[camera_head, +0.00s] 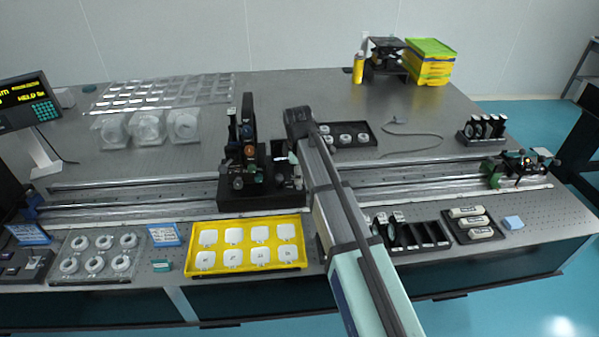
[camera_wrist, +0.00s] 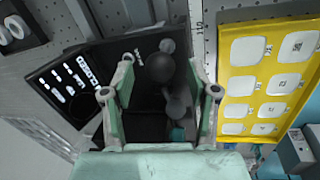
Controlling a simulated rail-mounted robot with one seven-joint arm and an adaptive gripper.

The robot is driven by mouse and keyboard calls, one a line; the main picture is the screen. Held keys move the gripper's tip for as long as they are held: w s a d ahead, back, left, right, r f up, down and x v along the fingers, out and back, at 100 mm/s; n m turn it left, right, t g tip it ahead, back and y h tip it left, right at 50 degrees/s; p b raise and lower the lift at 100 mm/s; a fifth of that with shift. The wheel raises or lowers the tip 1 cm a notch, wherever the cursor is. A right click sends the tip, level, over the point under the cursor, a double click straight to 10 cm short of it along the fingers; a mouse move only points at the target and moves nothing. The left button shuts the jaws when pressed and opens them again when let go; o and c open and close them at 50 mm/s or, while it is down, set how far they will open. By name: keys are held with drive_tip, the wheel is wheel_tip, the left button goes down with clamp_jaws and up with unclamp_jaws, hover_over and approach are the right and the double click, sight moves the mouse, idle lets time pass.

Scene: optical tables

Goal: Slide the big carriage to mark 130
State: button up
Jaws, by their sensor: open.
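The big carriage (camera_head: 262,192) is a black block with tall optics and knobs, sitting on the double rail (camera_head: 130,200) left of my arm in the head view. In the wrist view, the dark carriage (camera_wrist: 145,50) with round black knobs fills the space between and beyond my fingers. My gripper (camera_wrist: 160,98) is open, its two green-padded fingers on either side of the knobs; I cannot tell whether they touch. A scale on the rail (camera_wrist: 199,60) shows 110 beside the carriage.
A yellow tray (camera_head: 192,265) of white pieces lies in front of the rail, also in the wrist view (camera_wrist: 226,70). A smaller carriage (camera_head: 512,170) stands at the rail's right end. A black optics holder (camera_head: 405,248) is right of my arm. The rail between carriages looks clear where visible.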

drive_tip(key=shift+w+f, duration=0.15)
drive_tip(key=shift+f, duration=0.55)
drive_tip(key=shift+c, duration=0.3)
clamp_jaws()
